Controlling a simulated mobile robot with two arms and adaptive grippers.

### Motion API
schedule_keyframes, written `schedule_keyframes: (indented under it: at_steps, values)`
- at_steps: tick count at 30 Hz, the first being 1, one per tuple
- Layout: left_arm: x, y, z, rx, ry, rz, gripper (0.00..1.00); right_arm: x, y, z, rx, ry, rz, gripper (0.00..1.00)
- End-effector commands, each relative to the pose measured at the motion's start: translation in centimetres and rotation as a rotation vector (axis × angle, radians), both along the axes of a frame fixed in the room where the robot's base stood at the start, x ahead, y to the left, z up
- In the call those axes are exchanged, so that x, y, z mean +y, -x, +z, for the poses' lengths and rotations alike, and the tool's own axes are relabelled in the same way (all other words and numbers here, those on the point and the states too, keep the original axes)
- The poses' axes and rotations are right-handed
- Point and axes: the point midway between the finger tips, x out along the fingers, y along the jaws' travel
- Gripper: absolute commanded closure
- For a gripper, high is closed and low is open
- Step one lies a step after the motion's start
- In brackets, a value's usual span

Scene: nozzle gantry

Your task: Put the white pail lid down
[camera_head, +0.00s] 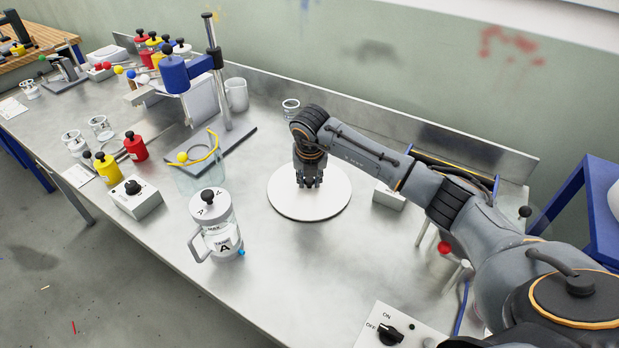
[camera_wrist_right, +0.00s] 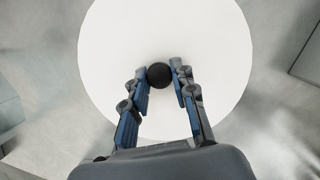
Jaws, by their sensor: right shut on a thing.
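The white pail lid (camera_head: 309,206) is a flat round disc in the middle of the steel bench in the head view. It fills much of the right wrist view (camera_wrist_right: 110,50), with a black knob (camera_wrist_right: 159,76) at its centre. My right gripper (camera_head: 309,184) comes down over the lid's centre, and its fingers (camera_wrist_right: 161,84) are shut on the knob from both sides. The lid looks level; I cannot tell whether it touches the bench or hangs just above it. My left gripper is not in view.
A clear jug marked A (camera_head: 217,232) stands left of the lid. A clear pail (camera_head: 196,172) with a yellow handle is behind it, by the blue-headed gantry (camera_head: 187,73). A control box (camera_head: 390,333) is in front. Bench left of the lid's front edge is bare.

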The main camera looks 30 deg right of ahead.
Motion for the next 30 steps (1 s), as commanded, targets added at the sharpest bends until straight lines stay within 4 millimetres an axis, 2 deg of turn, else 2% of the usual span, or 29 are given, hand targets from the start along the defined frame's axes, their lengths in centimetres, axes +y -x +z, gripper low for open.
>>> schedule_keyframes:
  at_steps: [1, 2, 5, 17, 20, 30]
  values:
    - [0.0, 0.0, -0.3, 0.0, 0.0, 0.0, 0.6, 0.0, 0.0, -0.2, -0.001, 0.0, 0.0, 1.0]
    - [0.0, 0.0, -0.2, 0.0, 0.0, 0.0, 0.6, 0.0, 0.0, -0.2, 0.0, 0.0, 0.0, 0.7]
    - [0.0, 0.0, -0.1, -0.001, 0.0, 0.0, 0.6, 0.0, 0.0, -0.1, 0.0, 0.0, 0.0, 0.51]
    - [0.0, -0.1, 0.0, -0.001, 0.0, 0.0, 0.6, 0.0, 0.0, 0.5, -0.002, 0.0, 0.0, 0.51]
    - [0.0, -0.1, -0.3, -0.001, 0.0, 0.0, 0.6, 0.2, 0.3, 1.8, -0.004, 0.0, 0.001, 0.51]
    - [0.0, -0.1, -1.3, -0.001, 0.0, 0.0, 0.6, 1.0, 2.1, 8.7, -0.005, 0.0, 0.001, 0.51]
